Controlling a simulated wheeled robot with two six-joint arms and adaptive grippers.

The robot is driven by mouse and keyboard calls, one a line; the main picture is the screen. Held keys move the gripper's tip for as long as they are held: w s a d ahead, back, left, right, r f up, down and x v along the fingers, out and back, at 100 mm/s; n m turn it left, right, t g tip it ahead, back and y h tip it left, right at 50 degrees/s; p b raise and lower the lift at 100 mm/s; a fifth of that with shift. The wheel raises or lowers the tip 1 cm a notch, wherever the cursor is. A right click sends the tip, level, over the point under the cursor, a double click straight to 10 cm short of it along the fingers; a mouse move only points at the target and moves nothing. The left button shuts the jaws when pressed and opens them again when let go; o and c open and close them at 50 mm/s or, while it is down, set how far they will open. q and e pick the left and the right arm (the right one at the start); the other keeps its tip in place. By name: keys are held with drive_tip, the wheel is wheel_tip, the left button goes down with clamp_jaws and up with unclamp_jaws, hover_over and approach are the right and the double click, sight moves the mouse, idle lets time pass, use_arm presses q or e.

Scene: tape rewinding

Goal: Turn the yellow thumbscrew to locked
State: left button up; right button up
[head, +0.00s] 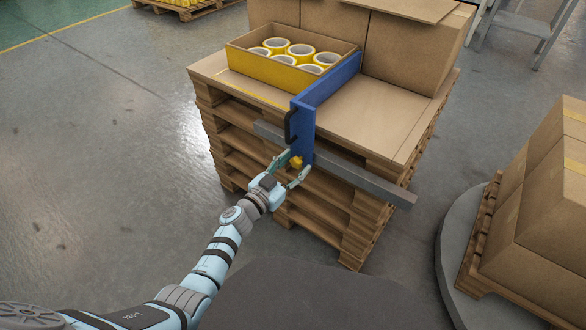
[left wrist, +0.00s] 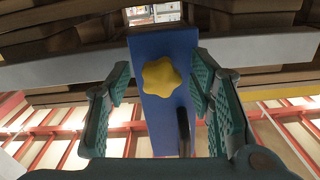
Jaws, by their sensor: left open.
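The yellow thumbscrew (head: 296,162) is a small lobed knob on the front end of the blue arm (head: 304,115). In the left wrist view the thumbscrew (left wrist: 161,77) shows face-on, a yellow star-shaped knob on the blue plate (left wrist: 158,118). My left gripper (head: 292,166) is open, with one finger on each side of the thumbscrew. In the left wrist view its green fingers (left wrist: 162,85) stand apart from the knob, with a gap on both sides. I cannot tell a locked mark on the knob. My right gripper is not in view.
A grey rail (head: 345,169) runs across the front of the stacked pallets (head: 317,213). A black handle (head: 290,126) sits on the blue arm. A box (head: 270,72) of tape rolls and large cartons (head: 410,50) stand on top. More cartons (head: 555,195) stand at the right.

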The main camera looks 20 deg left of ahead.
use_arm(q)
drive_tip(key=shift+c, duration=0.2)
clamp_jaws()
